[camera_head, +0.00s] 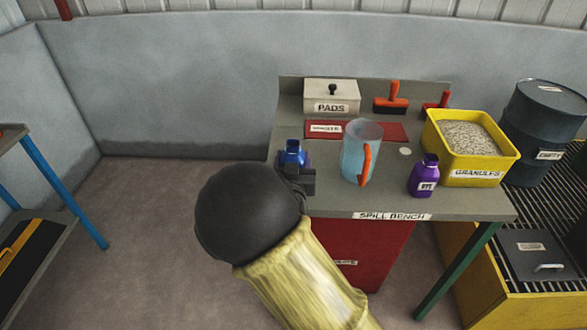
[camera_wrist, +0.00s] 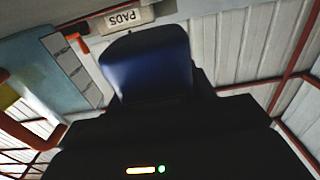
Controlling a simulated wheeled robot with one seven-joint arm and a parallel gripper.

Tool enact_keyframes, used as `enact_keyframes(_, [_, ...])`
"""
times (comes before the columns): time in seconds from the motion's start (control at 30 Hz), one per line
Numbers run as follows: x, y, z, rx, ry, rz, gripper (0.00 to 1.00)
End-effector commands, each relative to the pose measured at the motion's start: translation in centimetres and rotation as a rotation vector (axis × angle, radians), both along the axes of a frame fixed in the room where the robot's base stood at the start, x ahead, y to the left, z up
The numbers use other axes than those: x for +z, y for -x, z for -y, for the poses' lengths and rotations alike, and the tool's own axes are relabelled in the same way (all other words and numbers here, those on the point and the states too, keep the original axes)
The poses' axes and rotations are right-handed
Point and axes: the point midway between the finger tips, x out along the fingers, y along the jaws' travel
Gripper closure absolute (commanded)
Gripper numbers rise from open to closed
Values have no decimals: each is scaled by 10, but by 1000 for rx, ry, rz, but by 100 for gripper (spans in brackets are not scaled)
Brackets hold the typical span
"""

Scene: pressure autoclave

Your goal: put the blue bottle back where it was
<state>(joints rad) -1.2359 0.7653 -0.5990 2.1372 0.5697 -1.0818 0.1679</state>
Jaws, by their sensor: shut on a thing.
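The blue bottle (camera_head: 293,153) shows just beyond my gripper (camera_head: 298,174), at the left end of the spill bench (camera_head: 385,208). My gripper is shut on it. The dark end of my arm hides its lower part, so I cannot tell whether it touches the bench top. In the wrist view the blue bottle (camera_wrist: 150,62) fills the upper middle, close against the dark gripper body.
A clear jug with an orange handle (camera_head: 360,153) stands right of the blue bottle. A purple bottle (camera_head: 424,177) and a yellow granules bin (camera_head: 477,173) are further right. A PADS box (camera_head: 331,96) and a red mat (camera_head: 390,131) lie behind.

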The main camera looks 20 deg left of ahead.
Motion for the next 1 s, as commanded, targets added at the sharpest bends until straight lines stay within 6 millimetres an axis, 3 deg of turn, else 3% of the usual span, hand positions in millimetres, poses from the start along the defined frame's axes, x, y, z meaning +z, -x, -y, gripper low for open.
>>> enact_keyframes(0.1, [-21, 0, 0, -1, 4, -1, 77])
enact_keyframes(0.2, [-29, 0, 1, -1, 3, 1, 77])
enact_keyframes(0.57, [-32, 0, 0, -1, 1, 0, 77])
enact_keyframes(0.6, [-32, 0, 0, 0, 1, 0, 42])
enact_keyframes(0.7, [-31, 0, 0, 1, 1, 0, 24])
enact_keyframes(1.0, [-30, 1, -1, 2, 1, 0, 24])
